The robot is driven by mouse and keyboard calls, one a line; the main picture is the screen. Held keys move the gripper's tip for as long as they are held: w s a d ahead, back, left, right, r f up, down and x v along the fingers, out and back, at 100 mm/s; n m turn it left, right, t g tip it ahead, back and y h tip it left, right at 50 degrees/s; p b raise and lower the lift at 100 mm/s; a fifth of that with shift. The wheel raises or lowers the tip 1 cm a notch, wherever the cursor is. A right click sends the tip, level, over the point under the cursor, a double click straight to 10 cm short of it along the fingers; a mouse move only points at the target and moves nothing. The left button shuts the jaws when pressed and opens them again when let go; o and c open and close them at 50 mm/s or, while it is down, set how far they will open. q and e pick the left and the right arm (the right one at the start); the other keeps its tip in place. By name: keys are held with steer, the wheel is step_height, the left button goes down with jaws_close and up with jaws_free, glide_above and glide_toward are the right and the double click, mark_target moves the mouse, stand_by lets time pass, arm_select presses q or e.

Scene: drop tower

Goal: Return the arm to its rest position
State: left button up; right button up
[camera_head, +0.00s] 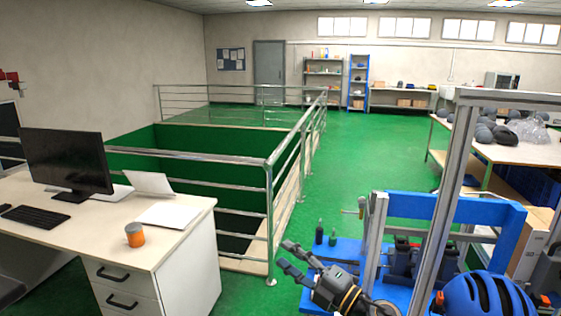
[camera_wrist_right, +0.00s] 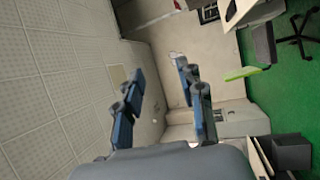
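My right gripper (camera_head: 285,255) is in the lower middle of the head view, in front of the blue base of the drop tower (camera_head: 376,235). Its two fingers are spread apart. In the right wrist view the gripper (camera_wrist_right: 160,72) also shows open, with nothing between its fingers; wall and ceiling lie beyond. My left gripper is not in view. A blue helmet (camera_head: 484,296) sits at the lower right of the head view, by the tower's metal post.
A metal railing (camera_head: 270,200) surrounds a floor opening. A worktable (camera_head: 525,152) with grey items is at the right. Green floor (camera_head: 350,160) is clear between.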

steer(key=s+d+f+m+t+h, duration=0.1)
steer(key=s+d+f+m+h, duration=0.4)
steer(key=d+f+m+h, duration=0.45)
steer(key=s+d+f+m+h, duration=0.5)
steer(key=s+d+m+h, duration=0.15)
steer(key=m, duration=0.55)
steer(key=s+d+f+m+g, duration=0.15)
steer(key=s+f+g, duration=0.35)
steer(key=s, duration=0.7)
steer(key=s+d+f+m+g, duration=0.15)
steer(key=s+f+g, duration=0.4)
steer(key=s, duration=0.65)
steer(key=s+f+g+b, duration=0.1)
steer(key=s+f+g, duration=0.15)
steer(key=f, duration=2.75)
steer(key=s+d+f+b, duration=0.1)
steer(key=s+d+f, duration=0.1)
steer(key=s+f, duration=1.3)
steer(key=shift+s+y, duration=0.3)
steer(key=shift+s, duration=0.4)
steer(key=shift+d, duration=0.1)
